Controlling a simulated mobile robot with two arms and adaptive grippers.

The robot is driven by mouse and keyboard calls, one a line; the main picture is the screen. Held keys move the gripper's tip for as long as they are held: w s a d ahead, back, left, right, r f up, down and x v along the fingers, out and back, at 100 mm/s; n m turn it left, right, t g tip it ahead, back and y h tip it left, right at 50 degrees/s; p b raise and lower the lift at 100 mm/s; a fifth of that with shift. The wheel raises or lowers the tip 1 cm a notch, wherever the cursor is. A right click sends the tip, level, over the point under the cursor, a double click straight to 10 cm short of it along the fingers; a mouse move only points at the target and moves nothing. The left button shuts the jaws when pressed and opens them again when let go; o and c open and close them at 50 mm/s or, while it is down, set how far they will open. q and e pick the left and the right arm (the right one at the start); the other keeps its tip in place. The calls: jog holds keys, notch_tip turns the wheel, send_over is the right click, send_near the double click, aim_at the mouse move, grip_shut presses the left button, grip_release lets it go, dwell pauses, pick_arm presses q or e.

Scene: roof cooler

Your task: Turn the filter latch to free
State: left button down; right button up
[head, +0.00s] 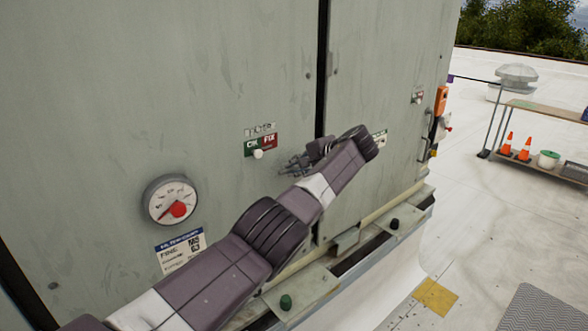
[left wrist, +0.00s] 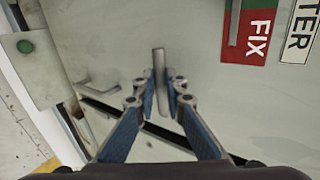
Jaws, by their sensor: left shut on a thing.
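My left gripper (head: 296,164) is against the grey cabinet front, just right of a green and red sign (head: 262,145) with a white round knob (head: 258,154) at its lower edge. In the left wrist view my left gripper (left wrist: 160,95) has its blue-padded fingers closed around a grey metal bar, which looks like the filter latch (left wrist: 159,62); its upper end sticks out beyond the fingertips. The sign's red FIX half (left wrist: 258,35) and a white label ending in TER (left wrist: 299,30) show at upper right. My right gripper is not in view.
A round gauge with a red centre (head: 172,199) is on the panel at left, above a blue and white notice (head: 181,250). A ledge (head: 300,290) with dark knobs runs along the cabinet's base. A shelf (head: 545,110) with orange cones stands at right on open roof.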

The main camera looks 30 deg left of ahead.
pick_arm(q)
jog(key=shift+r, duration=0.1)
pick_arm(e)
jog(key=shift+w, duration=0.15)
pick_arm(q)
jog(key=c, duration=2)
grip_release()
jog(key=v, duration=1.2)
jog(key=shift+d, duration=0.1)
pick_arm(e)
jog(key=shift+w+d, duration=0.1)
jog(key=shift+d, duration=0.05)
